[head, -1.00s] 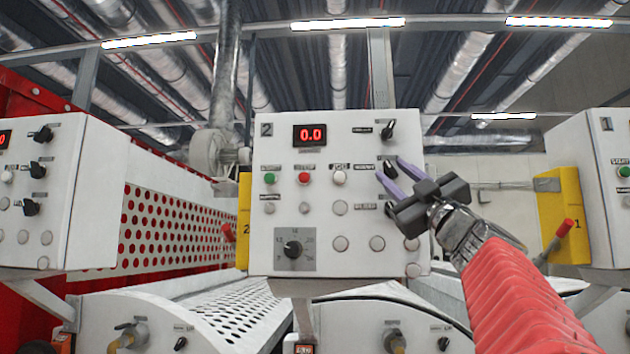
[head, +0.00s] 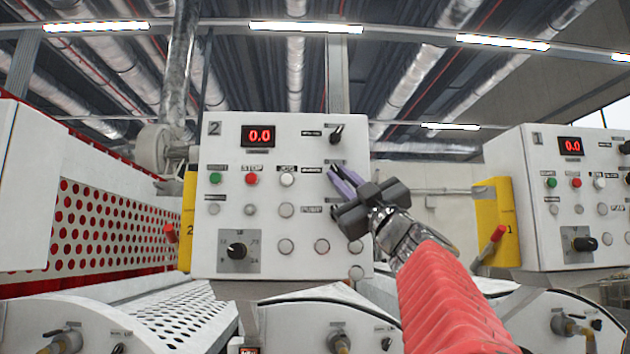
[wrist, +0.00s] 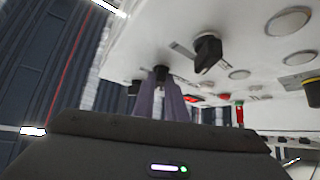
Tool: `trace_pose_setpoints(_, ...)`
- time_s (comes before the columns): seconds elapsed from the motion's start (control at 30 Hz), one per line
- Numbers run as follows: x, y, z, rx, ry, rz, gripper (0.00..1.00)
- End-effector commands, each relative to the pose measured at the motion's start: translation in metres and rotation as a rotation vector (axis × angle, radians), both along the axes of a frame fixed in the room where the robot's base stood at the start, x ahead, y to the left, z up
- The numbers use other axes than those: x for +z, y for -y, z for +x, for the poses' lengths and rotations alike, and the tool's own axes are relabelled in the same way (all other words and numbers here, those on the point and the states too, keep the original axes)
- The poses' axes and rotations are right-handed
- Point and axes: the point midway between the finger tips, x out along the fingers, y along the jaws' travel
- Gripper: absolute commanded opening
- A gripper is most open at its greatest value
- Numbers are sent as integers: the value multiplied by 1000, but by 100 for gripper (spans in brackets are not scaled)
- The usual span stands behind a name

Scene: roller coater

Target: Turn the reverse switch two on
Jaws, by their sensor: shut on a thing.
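The white control panel marked 2 (head: 215,250) stands in the middle of the head view. My gripper (head: 337,174) is at its right side, next to the label of the reverse switch, with its purple fingers close together. In the wrist view, the fingers (wrist: 161,84) meet at a small black knob (wrist: 160,71) on the panel face, and I am shut on it. By its place it is the reverse switch. The fingers mostly hide it in the head view, so its turn angle cannot be told.
A black selector (head: 337,133) sits above my gripper, and another black switch (wrist: 208,52) shows near the fingers in the wrist view. Green (head: 215,178), red (head: 251,179) and white buttons lie to the left. Panel 1 (head: 515,225) stands at the right.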

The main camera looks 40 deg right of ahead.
Motion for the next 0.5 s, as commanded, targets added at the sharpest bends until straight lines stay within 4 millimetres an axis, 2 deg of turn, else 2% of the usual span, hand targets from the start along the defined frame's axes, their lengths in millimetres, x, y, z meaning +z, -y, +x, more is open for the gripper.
trace_pose_setpoints(0.5,-1,-2,4,12,43,59,0)
